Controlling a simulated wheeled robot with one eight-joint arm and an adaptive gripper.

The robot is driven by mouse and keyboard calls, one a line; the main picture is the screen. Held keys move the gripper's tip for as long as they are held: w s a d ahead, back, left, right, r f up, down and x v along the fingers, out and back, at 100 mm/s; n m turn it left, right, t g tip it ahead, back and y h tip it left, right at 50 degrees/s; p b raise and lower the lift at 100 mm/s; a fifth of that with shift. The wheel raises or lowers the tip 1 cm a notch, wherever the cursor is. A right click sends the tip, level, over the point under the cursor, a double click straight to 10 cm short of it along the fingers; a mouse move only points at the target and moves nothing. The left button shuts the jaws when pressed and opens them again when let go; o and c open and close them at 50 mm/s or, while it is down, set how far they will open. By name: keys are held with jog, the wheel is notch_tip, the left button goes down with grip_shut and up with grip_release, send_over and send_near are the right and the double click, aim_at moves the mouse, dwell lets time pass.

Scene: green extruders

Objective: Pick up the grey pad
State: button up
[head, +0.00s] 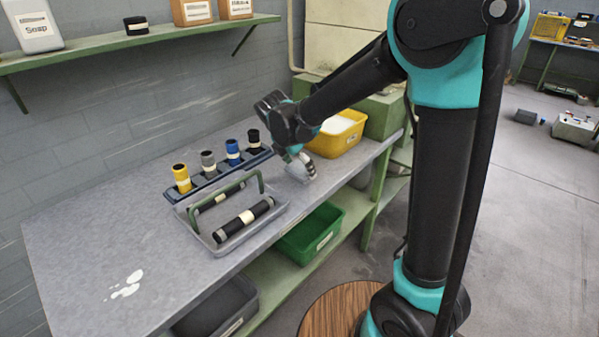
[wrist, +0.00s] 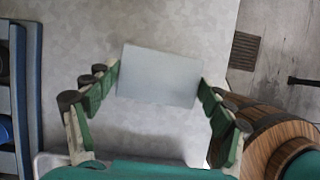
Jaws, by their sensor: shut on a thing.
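The grey pad (wrist: 157,75) is a plain pale grey rectangular block. In the wrist view it sits between the two green-lined fingers of my gripper (wrist: 160,84), which touch its left and right sides. In the head view my gripper (head: 301,166) is low over the right part of the grey workbench (head: 110,230), in front of the yellow bin. There the pad is mostly hidden by the fingers. I cannot tell whether the pad touches the bench top.
Left of my gripper stand a grey tray (head: 222,250) with a green handle and dark rollers, and a blue rack (head: 208,183) of coloured cylinders. The yellow bin (head: 340,137) is just behind. A green bin (head: 310,235) is on the lower shelf.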

aim_at(300, 169)
notch_tip(300, 169, up, 18)
dwell(0.3)
